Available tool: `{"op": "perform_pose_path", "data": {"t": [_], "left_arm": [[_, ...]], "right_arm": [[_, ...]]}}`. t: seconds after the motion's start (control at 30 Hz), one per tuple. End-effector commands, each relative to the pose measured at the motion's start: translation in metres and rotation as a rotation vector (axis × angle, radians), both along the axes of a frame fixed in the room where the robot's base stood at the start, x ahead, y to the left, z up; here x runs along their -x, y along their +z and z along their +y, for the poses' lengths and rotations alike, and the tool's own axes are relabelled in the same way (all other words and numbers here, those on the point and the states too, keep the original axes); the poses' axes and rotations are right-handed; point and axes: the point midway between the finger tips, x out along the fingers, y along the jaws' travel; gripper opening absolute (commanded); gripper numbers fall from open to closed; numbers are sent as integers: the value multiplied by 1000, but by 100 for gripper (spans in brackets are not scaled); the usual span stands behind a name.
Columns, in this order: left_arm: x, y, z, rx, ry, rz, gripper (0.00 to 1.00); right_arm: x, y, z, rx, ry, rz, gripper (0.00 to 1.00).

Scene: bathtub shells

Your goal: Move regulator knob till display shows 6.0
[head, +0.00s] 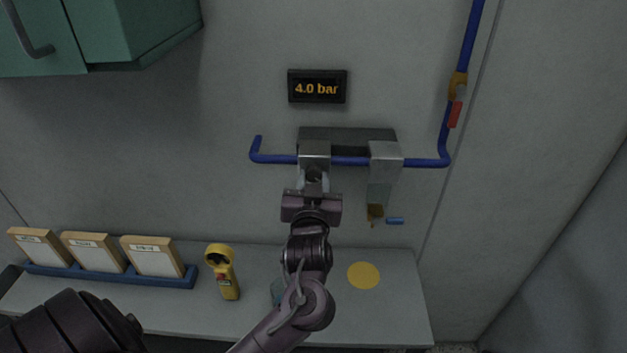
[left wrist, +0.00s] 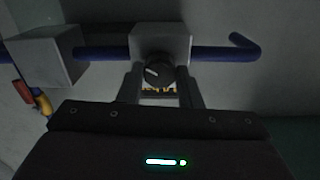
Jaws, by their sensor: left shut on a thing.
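The display (head: 317,87) on the wall reads "4.0 bar" in orange digits. Below it, a grey regulator block (head: 314,150) sits on the blue pipe; it also shows in the left wrist view (left wrist: 162,38). The round dark regulator knob (left wrist: 158,74) with a light pointer mark is on the block's face. My left gripper (head: 314,180) is at the block's front, its fingers (left wrist: 160,84) on either side of the knob and shut on it. In the head view the knob is mostly hidden by the gripper. My right gripper is not in view.
A second grey block (head: 386,152) with a clear bowl (head: 379,192) hangs right of the regulator. A red valve handle (head: 455,114) is on the pipe at right.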

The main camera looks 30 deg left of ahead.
Motion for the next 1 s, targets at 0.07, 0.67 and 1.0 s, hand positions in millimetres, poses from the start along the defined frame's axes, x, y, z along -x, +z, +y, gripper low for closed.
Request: {"op": "perform_pose_path", "data": {"t": [0.07,0.67,1.0], "left_arm": [[0,1,0,-17,-1,13,9],[0,0,0,-369,0,226,9],[-1,0,-1,-535,-1,327,9]], "right_arm": [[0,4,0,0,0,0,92],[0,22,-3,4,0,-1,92],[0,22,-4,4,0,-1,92]]}}
